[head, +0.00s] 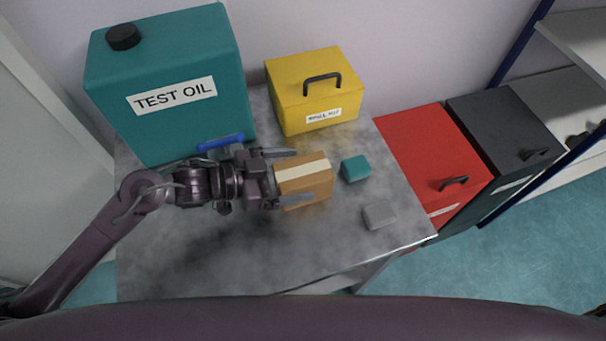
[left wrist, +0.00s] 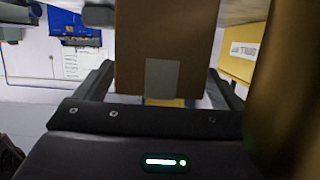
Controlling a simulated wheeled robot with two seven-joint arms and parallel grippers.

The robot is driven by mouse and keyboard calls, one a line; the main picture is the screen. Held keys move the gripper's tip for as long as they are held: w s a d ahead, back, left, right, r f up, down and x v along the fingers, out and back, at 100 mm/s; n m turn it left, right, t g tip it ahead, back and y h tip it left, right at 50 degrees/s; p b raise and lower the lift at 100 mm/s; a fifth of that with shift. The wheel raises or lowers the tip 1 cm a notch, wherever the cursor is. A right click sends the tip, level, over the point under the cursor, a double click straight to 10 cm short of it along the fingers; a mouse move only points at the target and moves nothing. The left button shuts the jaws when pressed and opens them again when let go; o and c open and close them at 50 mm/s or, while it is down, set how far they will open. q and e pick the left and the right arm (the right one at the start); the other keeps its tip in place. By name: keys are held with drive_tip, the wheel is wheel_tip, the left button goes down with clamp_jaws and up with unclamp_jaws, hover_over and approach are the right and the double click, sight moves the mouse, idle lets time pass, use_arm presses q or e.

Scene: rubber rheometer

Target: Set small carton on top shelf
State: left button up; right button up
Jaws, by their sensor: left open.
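The small carton (head: 306,180) is a brown box with a pale tape strip, on the grey table in the head view. My left gripper (head: 293,176) is open, with one finger on the far side of the carton and one on the near side. In the left wrist view the carton (left wrist: 165,45) fills the upper middle between the two fingers. I cannot tell whether the fingers touch it. A white shelf unit with blue posts (head: 582,40) stands at the right edge; its top is cut off. My right gripper is not in view.
A teal cube (head: 355,168) sits just right of the carton, and a grey block (head: 379,214) lies nearer the table's right edge. A teal test oil container (head: 170,75), yellow box (head: 300,95) and blue object (head: 220,142) stand behind. Red (head: 430,150) and dark (head: 505,130) bins stand right of the table.

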use_arm(q)
drive_tip(key=shift+w+d+f, duration=0.15)
drive_tip(key=shift+d, duration=0.35)
drive_tip(key=c, duration=1.2)
drive_tip(key=shift+c, duration=0.7)
